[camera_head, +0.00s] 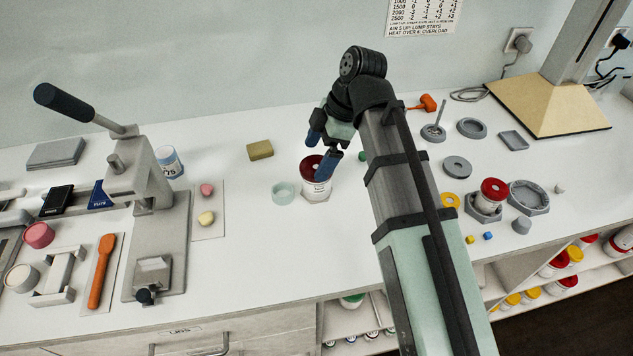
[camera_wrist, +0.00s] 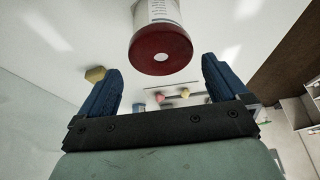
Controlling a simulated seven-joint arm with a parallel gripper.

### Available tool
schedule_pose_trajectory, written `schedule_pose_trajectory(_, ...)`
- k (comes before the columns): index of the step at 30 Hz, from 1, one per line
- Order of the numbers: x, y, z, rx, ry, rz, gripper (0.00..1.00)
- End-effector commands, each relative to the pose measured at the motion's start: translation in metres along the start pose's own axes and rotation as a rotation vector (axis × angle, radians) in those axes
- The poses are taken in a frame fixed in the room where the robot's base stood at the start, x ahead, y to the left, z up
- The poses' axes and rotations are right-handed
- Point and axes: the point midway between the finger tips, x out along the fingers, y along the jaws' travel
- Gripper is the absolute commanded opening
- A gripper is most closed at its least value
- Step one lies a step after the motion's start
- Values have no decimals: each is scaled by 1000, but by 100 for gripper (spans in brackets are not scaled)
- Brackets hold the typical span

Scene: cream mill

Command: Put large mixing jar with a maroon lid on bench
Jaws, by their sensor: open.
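A white jar with a maroon lid (camera_head: 316,188) stands upright on the white bench (camera_head: 250,240), near the middle. A white spot marks the lid's centre. A grey edge shows around the jar's foot; I cannot tell if it is a separate base. My gripper (camera_head: 319,156) is open, with its blue fingers close to the lid in the head view; one finger overlaps the lid there. In the wrist view the jar (camera_wrist: 156,15) appears ahead, between and beyond the two open fingers (camera_wrist: 160,68). Nothing is held.
A pale green ring (camera_head: 286,193) lies left of the jar, a tan block (camera_head: 260,150) behind it. A lever press (camera_head: 140,170) stands left. Another red-lidded jar (camera_head: 491,195) sits in a grey holder at right, among grey dishes. Shelves below hold more jars. Bench in front is clear.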

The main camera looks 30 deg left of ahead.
Motion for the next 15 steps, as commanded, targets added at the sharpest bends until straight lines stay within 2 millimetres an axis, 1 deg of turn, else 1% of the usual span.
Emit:
schedule_pose_trajectory(8, 10, -1, 2, 1, 0, 1, 100)
schedule_pose_trajectory(11, 17, -2, 4, 1, 0, 0, 100)
schedule_pose_trajectory(15, 33, -4, 9, 1, 0, -1, 100)
